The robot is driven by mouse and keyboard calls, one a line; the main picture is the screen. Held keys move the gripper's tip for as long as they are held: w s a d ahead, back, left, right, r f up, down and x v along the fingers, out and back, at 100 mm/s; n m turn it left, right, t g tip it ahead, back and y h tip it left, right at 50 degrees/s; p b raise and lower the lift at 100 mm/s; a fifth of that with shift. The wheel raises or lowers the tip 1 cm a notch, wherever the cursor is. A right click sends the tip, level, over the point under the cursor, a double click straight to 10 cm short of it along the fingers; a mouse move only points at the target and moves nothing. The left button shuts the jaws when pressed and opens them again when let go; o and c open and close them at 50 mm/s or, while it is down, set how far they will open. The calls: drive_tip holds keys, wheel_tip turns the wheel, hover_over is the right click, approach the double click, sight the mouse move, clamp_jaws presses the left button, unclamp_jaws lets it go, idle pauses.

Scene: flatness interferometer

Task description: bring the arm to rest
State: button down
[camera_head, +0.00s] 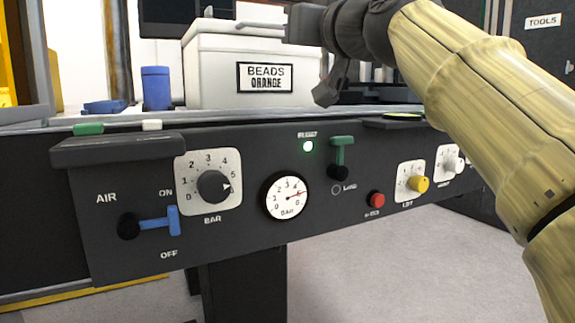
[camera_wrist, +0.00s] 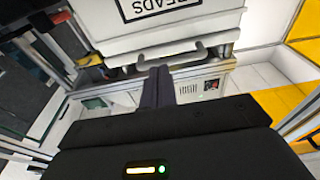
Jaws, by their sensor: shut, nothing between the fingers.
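My gripper (camera_head: 326,96) hangs at the end of my arm, in front of the right part of a white box labelled BEADS ORANGE (camera_head: 210,70). I cannot tell whether it touches the box. In the wrist view my gripper's two dark fingers (camera_wrist: 158,72) lie together with nothing between them. The white box (camera_wrist: 160,38) shows beyond them at the top of that view. My arm comes in from the right side of the head view and hides part of the bench behind it.
A dark control panel (camera_head: 240,236) with an air lever (camera_head: 150,223), a dial (camera_head: 212,186), a gauge (camera_head: 286,197), a green lever (camera_head: 342,155) and a red button (camera_head: 376,199) runs below. A blue jar (camera_head: 156,88) stands left of the box. Grey floor (camera_head: 370,270) is clear.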

drive_tip(key=shift+w+a+r+p, duration=0.25)
drive_tip(key=shift+w+r+p, duration=0.1)
drive_tip(key=shift+w, duration=0.2)
drive_tip(key=shift+w+a+r+p, duration=0.25)
drive_tip(key=shift+w+p, duration=0.1)
drive_tip(key=shift+w, duration=0.2)
